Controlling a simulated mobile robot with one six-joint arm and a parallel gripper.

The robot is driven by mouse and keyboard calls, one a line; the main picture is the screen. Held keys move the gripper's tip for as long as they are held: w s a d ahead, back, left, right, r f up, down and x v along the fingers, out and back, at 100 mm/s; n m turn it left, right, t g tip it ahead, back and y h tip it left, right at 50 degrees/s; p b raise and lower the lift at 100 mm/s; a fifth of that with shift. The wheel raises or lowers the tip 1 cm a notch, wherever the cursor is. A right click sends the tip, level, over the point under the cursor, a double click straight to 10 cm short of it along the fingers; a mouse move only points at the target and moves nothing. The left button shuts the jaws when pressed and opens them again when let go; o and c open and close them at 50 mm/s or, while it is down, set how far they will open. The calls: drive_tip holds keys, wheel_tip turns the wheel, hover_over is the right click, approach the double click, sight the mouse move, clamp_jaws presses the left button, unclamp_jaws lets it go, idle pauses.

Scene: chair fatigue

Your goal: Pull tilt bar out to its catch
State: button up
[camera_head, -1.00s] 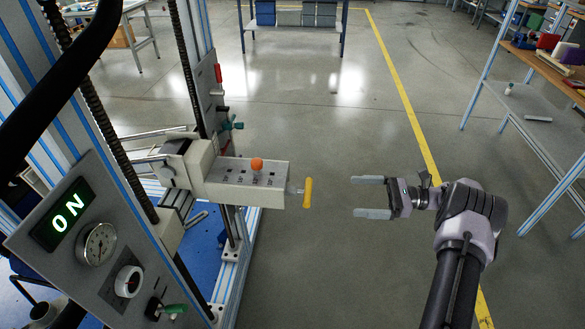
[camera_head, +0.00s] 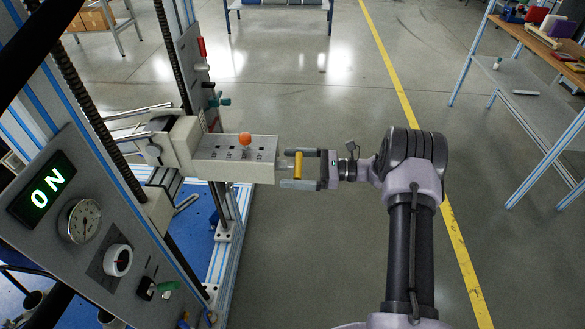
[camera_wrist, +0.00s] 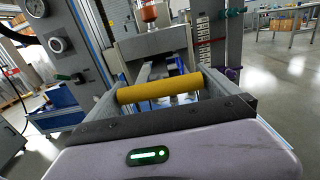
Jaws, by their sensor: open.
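The tilt bar shows as a yellow handle (camera_head: 298,165) at the right end of a pale beam housing (camera_head: 235,158) with an orange knob (camera_head: 245,139) on top. My gripper (camera_head: 300,168) is open, its two fingers reaching to either side of the yellow handle. In the wrist view the yellow handle (camera_wrist: 160,88) lies crosswise between the fingers, close to the palm. I cannot tell whether either finger touches it. The beam housing (camera_wrist: 155,44) and the orange-red knob (camera_wrist: 153,14) stand beyond it.
A control panel (camera_head: 92,225) with a lit "ON" display (camera_head: 42,190), a gauge and a dial stands at the left. The blue-striped rig frame (camera_head: 226,240) rises beside the beam. A shelf table (camera_head: 545,65) is at the right. The floor right of the beam is clear.

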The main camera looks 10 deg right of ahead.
drive_tip(key=c, duration=1.8)
drive_tip(key=b+v, duration=0.2)
drive_tip(key=v, duration=0.4)
drive_tip(key=shift+d+f, duration=0.1)
drive_tip(key=shift+d, duration=0.3)
drive_tip(key=shift+o, duration=0.2)
drive_tip(key=shift+s+d, duration=0.15)
drive_tip(key=shift+d, duration=0.1)
drive_tip(key=o, duration=1.8)
drive_tip(key=shift+c, duration=0.2)
drive_tip(key=p+v, duration=0.1)
drive_tip(key=v, duration=1.7)
drive_tip(key=shift+p, duration=0.3)
drive_tip(key=shift+a, duration=0.1)
